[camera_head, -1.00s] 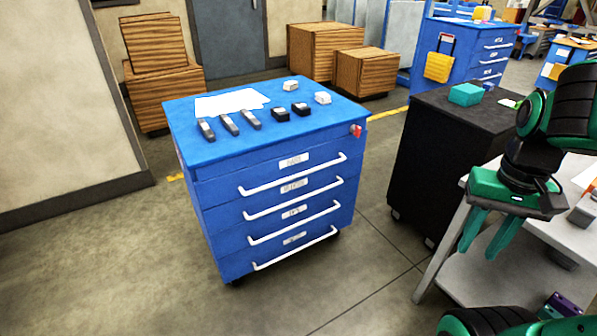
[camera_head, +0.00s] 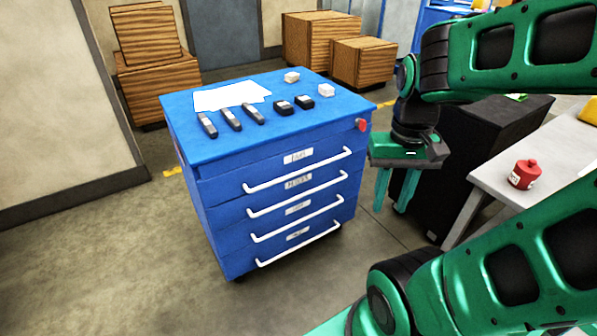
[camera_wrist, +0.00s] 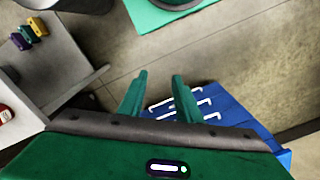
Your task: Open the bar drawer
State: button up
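The blue drawer cabinet (camera_head: 215,175) stands in the middle of the head view. Its front has several drawers with white bar handles, such as the top handle (camera_head: 300,172), and small white labels too blurred to read. All drawers look closed. The cabinet and its handles also show in the wrist view (camera_wrist: 232,112), beyond my fingers. My gripper (camera_head: 392,208) hangs pointing down to the right of the cabinet, apart from the handles. Its two green fingers are spread with nothing between them, as the wrist view also shows (camera_wrist: 157,82).
Small grey and black items and white sheets (camera_head: 232,95) lie on the cabinet top. A black cabinet (camera_head: 480,135) and a light table (camera_head: 485,180) with a red canister (camera_head: 524,174) are at the right. Wooden crates (camera_head: 160,88) stand behind. Floor before the cabinet is clear.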

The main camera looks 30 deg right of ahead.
aim_at(306, 170)
jog(key=shift+s, duration=0.1)
jog(key=w+a+f+n+t+y, duration=0.1)
jog(key=w+a+f+t+y, duration=0.25)
jog(key=w+f, duration=0.85)
jog(key=w+a+f+n+t+y, duration=0.1)
jog(key=w+a+f+t+y, duration=0.2)
jog(key=w+f, duration=0.9)
jog(key=w+d+f+m+t+h, duration=0.1)
jog(key=w+d+m+t+h, duration=0.5)
jog(key=w+d+m+t, duration=0.65)
jog(key=w+g, duration=0.1)
jog(key=w, duration=0.2)
jog(key=w+d+f+g, duration=0.1)
jog(key=w, duration=0.2)
jog(key=w+f+g, duration=0.1)
jog(key=w, duration=0.2)
jog(key=shift+w+d+f+m, duration=0.15)
jog(key=shift+d+m, duration=0.2)
jog(key=shift+d, duration=0.05)
jog(key=shift+c, duration=0.7)
